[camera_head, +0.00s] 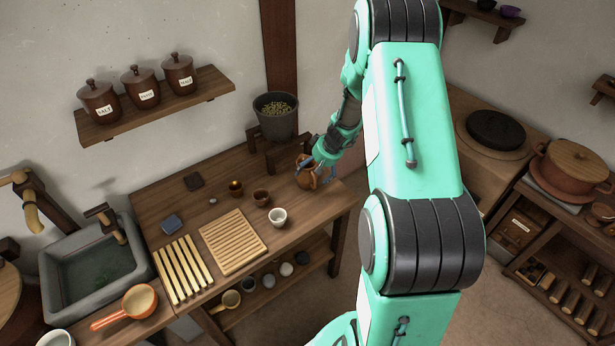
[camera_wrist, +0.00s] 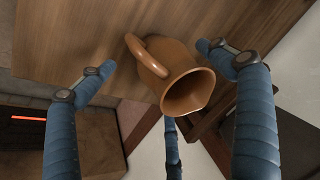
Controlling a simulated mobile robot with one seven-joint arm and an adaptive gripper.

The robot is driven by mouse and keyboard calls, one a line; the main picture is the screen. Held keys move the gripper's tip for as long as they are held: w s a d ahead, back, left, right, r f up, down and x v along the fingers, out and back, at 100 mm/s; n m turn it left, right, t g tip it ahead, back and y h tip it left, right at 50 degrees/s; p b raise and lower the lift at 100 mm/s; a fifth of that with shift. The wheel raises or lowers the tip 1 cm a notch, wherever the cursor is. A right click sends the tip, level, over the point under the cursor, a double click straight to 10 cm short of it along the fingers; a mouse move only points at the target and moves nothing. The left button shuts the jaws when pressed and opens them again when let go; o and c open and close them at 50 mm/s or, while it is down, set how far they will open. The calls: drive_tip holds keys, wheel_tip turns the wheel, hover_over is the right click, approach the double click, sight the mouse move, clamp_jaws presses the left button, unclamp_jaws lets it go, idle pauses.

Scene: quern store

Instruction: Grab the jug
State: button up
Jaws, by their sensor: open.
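The jug (camera_head: 305,177) is a brown-orange vessel standing near the right end of the wooden worktop, partly hidden by my gripper in the head view. In the wrist view the jug (camera_wrist: 175,75) shows its handle at the upper left and its dark open mouth toward the lower right. My gripper (camera_head: 318,165) is at the jug. In the wrist view its blue fingers (camera_wrist: 160,75) are spread, one to the left of the jug, one to the right and one below. I see gaps at the left and right fingers; whether the lower finger touches it I cannot tell.
Small cups (camera_head: 278,217) and a slatted wooden board (camera_head: 233,242) lie left of the jug on the worktop (camera_head: 170,206). A dark pot of green bits (camera_head: 275,113) stands behind. A stone sink (camera_head: 95,266) is at the left. The worktop's right edge is close to the jug.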

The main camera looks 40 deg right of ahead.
sight(308, 174)
drive_tip(key=shift+b+x, duration=0.55)
drive_tip(key=shift+x, duration=2.05)
drive_tip(key=shift+w+a+r, duration=0.1)
drive_tip(key=shift+w+a, duration=0.05)
drive_tip(key=shift+c, duration=0.2)
drive_tip(key=c, duration=1.4)
drive_tip(key=shift+c, duration=0.2)
drive_tip(key=shift+r, duration=0.8)
wheel_tip(308, 174, up, 2)
drive_tip(key=shift+r+p, duration=0.2)
drive_tip(key=shift+p, duration=0.45)
drive_tip(key=s+a, duration=0.3)
drive_tip(key=s, duration=0.4)
drive_tip(key=s+a+r+b, duration=0.1)
drive_tip(key=s+a, duration=0.3)
drive_tip(key=s, duration=0.3)
drive_tip(key=shift+s, duration=0.25)
